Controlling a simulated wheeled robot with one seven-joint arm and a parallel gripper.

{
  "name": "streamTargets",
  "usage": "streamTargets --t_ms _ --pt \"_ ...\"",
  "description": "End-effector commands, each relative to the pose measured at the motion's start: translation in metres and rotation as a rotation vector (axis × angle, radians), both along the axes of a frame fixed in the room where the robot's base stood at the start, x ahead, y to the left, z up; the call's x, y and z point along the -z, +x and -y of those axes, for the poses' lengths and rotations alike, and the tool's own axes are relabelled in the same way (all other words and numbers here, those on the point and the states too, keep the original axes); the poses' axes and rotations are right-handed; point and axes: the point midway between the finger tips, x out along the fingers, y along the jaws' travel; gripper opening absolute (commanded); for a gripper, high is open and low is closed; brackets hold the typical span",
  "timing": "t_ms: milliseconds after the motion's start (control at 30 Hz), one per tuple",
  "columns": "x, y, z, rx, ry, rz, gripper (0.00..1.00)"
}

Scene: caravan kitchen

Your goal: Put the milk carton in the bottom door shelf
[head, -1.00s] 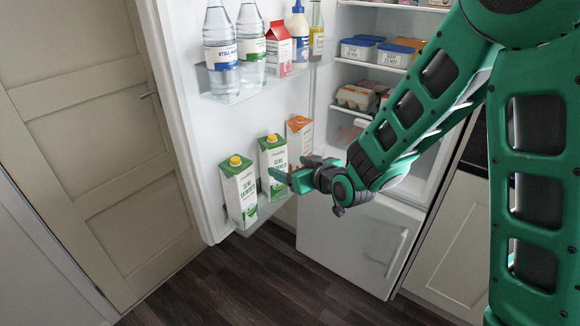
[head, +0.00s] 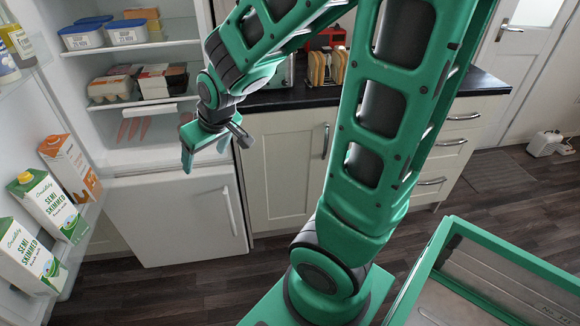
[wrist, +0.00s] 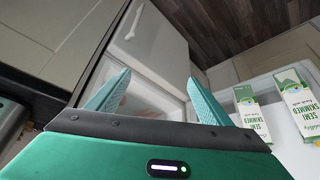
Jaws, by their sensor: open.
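Two white and green semi-skimmed milk cartons stand in the bottom door shelf (head: 72,262) at the left of the head view: a nearer one (head: 27,258) and one behind it (head: 50,206). They also show at the right of the wrist view, one (wrist: 252,115) beside the other (wrist: 299,103). Both lean in the picture because of the camera's tilt. My gripper (head: 205,154) is open and empty, in front of the fridge, right of the cartons and clear of them. Its two fingers are spread in the wrist view (wrist: 158,82).
An orange carton (head: 70,167) stands behind the milk in the same shelf. Fridge shelves hold blue-lidded tubs (head: 82,37) and an egg box (head: 115,84). The counter (head: 290,97) bears a toaster with bread (head: 326,67). A green-rimmed tray (head: 500,262) is at lower right.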

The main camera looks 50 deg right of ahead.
Motion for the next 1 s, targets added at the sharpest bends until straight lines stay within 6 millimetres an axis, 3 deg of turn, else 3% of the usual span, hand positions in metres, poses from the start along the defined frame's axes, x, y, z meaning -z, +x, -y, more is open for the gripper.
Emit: streamTargets --t_ms 33,100,200,300,400,600,1000 --pt "-0.006 -0.026 0.024 0.073 0.005 -0.053 0.73" --pt "-0.011 -0.066 0.048 0.167 0.016 -0.143 0.73" --pt "-0.018 -0.125 0.071 0.299 0.048 -0.265 0.73" --pt "-0.025 -0.175 0.081 0.409 0.086 -0.365 0.73" --pt "-0.031 -0.211 0.082 0.484 0.118 -0.438 0.73" --pt "-0.035 -0.239 0.092 0.543 0.151 -0.499 0.73" --pt "-0.035 -0.239 0.091 0.544 0.152 -0.501 0.73"
